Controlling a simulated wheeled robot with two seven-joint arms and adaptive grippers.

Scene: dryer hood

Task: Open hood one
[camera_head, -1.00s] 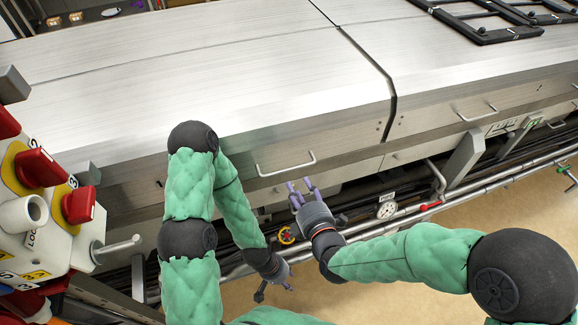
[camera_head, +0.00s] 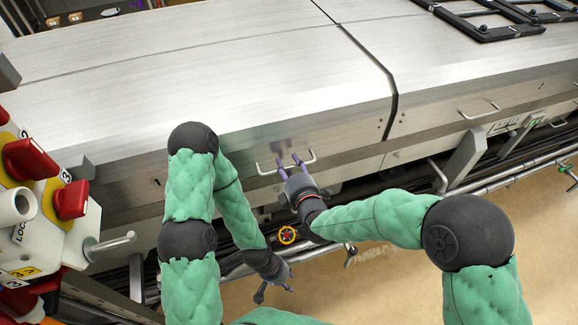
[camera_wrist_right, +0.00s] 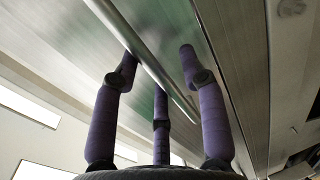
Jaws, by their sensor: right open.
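Hood one is the long brushed-metal hood (camera_head: 110,110) on the left in the head view, lying closed. Its bar handle (camera_head: 309,161) is on the front face, partly hidden by my right gripper. My right gripper (camera_head: 289,160) is open at the handle. In the right wrist view the handle bar (camera_wrist_right: 150,62) runs diagonally between the spread purple fingers (camera_wrist_right: 160,75); I cannot tell whether they touch it. My left gripper (camera_head: 277,284) hangs low in front of the machine, away from the handle; its finger opening is unclear.
A second metal hood (camera_head: 450,70) with its own handle (camera_head: 480,112) adjoins on the right, with black frames (camera_head: 490,30) on top. Red rotary switches (camera_head: 70,199) stand at left. Floor in front is clear.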

